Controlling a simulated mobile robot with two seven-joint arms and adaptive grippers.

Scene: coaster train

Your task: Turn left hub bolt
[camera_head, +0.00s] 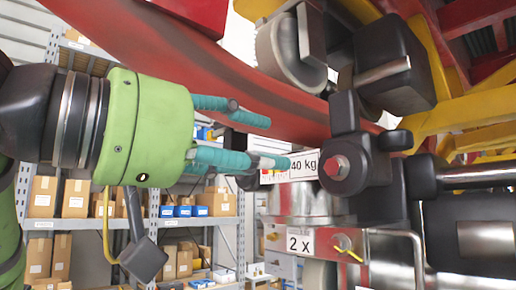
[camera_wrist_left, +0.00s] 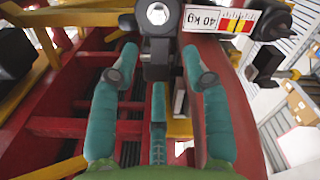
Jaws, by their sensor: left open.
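The hub bolt (camera_head: 336,168), a reddish hex head, sits in a dark round hub right of a "40 kg" label (camera_head: 304,165). In the left wrist view a pale hex bolt head (camera_wrist_left: 157,13) shows at the top, on a dark block beside the same label (camera_wrist_left: 201,18). My left gripper (camera_head: 278,143) has teal fingers and a green body. It is open and empty, its fingers pointing at the hub from the left, short of the bolt. In the left wrist view the fingers (camera_wrist_left: 160,55) are spread below the bolt head. My right gripper is not seen.
A thick red rail (camera_head: 225,75) curves above and behind my left gripper. A grey wheel (camera_head: 283,55) and yellow frame beams (camera_head: 460,115) are close by. A "2 X" label (camera_head: 299,243) and a yellow piece (camera_head: 347,248) lie below the hub. Shelves with boxes (camera_head: 75,198) stand behind.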

